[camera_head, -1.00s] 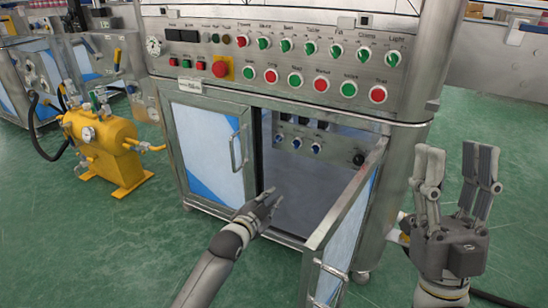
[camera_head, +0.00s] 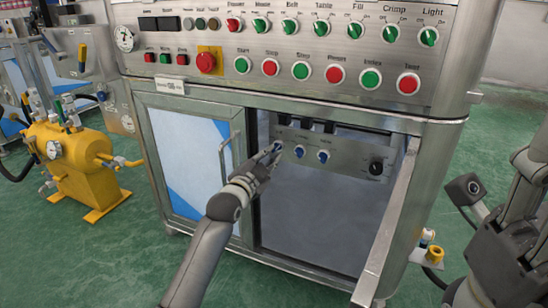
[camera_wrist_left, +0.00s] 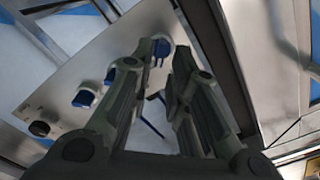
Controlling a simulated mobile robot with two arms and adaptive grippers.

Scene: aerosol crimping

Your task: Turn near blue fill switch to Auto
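My left gripper (camera_head: 272,154) reaches into the open cabinet at the left end of a small grey panel. In the left wrist view its two fingers (camera_wrist_left: 168,52) are apart, with a blue switch (camera_wrist_left: 161,48) between or just beyond their tips; I cannot tell whether they touch it. In the head view the gripper hides this switch. Two more blue switches, (camera_head: 299,151) and (camera_head: 323,156), sit to its right on the panel. The switch labels are too small to read. My right gripper (camera_head: 525,185) is partly cut off at the right edge.
A black knob (camera_head: 376,167) is at the panel's right end. The open cabinet door (camera_head: 388,235) stands out on the right, the closed door (camera_head: 190,150) on the left. Green switches and push buttons fill the upper console (camera_head: 300,45). A yellow tank (camera_head: 75,165) stands at left.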

